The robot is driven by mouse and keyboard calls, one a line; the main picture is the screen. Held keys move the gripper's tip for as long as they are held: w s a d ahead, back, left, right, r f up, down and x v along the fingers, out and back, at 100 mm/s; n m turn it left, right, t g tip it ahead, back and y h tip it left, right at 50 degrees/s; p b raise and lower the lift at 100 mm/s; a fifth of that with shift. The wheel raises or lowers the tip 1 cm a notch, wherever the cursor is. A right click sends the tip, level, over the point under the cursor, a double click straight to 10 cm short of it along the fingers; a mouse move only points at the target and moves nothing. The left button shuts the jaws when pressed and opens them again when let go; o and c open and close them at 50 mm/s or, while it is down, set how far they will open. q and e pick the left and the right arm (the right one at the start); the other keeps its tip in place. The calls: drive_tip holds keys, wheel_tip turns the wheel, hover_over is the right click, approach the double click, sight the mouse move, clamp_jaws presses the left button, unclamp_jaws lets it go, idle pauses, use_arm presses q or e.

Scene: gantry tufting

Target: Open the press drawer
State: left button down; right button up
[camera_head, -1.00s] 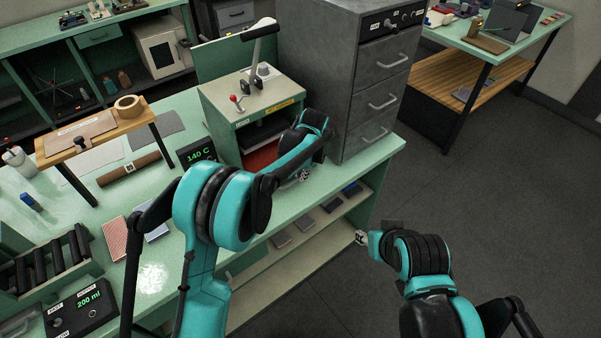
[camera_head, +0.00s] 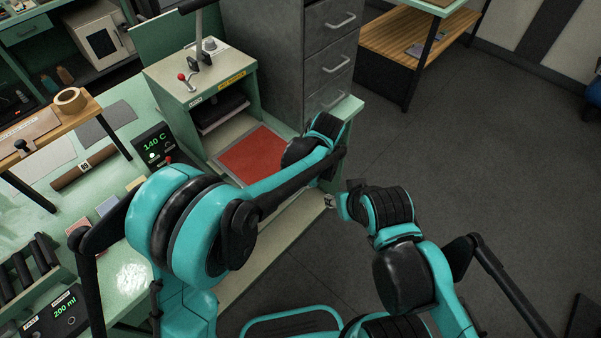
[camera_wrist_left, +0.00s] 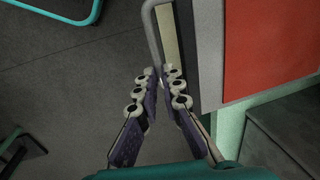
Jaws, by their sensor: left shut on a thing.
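The red pad also shows there at right (camera_wrist_left: 265,45). In the head view my forearm hides the left gripper and handle. My right gripper (camera_head: 329,201) is small there, its finger gap unclear.
A grey drawer cabinet (camera_head: 285,60) stands right of the press. A temperature display (camera_head: 153,143) sits left of the press. A wooden stand with a tape roll (camera_head: 70,98) is farther left. Open dark floor (camera_head: 460,130) lies right of the bench.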

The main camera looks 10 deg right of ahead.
use_arm(q)
drive_tip(key=c, duration=1.9)
unclamp_jaws()
drive_tip(key=r, duration=0.4)
drive_tip(key=s+d+r, duration=0.1)
drive_tip(key=r, duration=0.3)
drive_tip(key=s+r, duration=0.1)
drive_tip(key=r, duration=0.2)
drive_tip(key=shift+d+r, duration=0.25)
drive_tip(key=shift+r, duration=0.15)
drive_tip(key=s+a+r+n+t+h+b, duration=0.1)
drive_tip(key=s+a+n, duration=0.15)
drive_tip(key=a, duration=0.75)
drive_tip(key=s+a+r+n+t, duration=0.1)
drive_tip(key=a+r+n, duration=0.15)
drive_tip(key=a, duration=0.75)
drive_tip(key=s+a+f+n+t, duration=0.1)
drive_tip(key=s+a+f+n, duration=0.1)
drive_tip(key=s+a, duration=0.1)
drive_tip(key=s+a+f+n+t+b, duration=0.1)
drive_tip(key=s+a+n, duration=0.1)
drive_tip(key=a, duration=0.3)
drive_tip(key=s+a+f+n+t, duration=0.1)
drive_tip(key=s+a+f, duration=0.1)
drive_tip(key=s+a, duration=0.2)
drive_tip(key=shift+a+f+n, duration=0.2)
drive_tip(key=shift+f+n, duration=0.15)
drive_tip(key=shift+n, duration=0.05)
